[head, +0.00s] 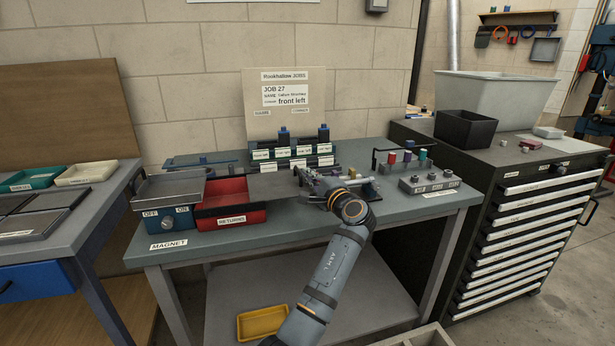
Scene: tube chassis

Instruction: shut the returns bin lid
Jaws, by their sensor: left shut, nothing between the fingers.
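The returns bin (231,221) is a red open-topped box with a RETURNS label on its front, on the left part of the bench. Its red inside shows, so it is at least partly uncovered. A flat grey panel (274,186) lies just right of the bin's opening; I cannot tell for sure whether it is the lid. My left gripper (303,177) is over the middle of the bench, right of the bin and apart from it. It is shut and empty. My right gripper is out of view.
The magnet box (170,218) with its metal tray stands close left of the bin. Labelled blocks (290,153) stand behind my gripper. A yellow tray (262,323) lies on the lower shelf.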

